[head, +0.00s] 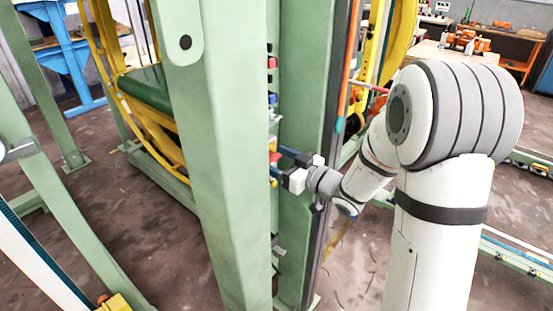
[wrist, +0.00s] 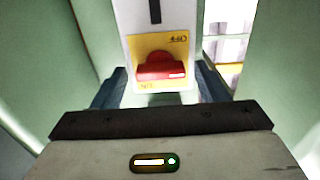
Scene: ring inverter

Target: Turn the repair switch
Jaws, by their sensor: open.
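The repair switch is a red rotary knob (wrist: 162,68) on a yellow plate (wrist: 176,42) fixed to a white box (wrist: 128,15). The plate's lettering looks upside down in the wrist view, with OFF at the top and ON at the bottom. The knob lies crosswise in that view. My gripper (wrist: 160,88) is open, with one dark finger on each side of the switch; I cannot tell whether either touches the knob. In the head view my gripper (head: 276,162) reaches in behind the green post, and a bit of red and yellow shows beside its fingertips.
A thick green post (head: 215,150) stands left of my gripper and partly hides the switch area. A second green upright (head: 302,100) is close behind. Red and blue parts (head: 272,80) sit above the gripper between the posts. Yellow curved rails (head: 130,90) stand at left.

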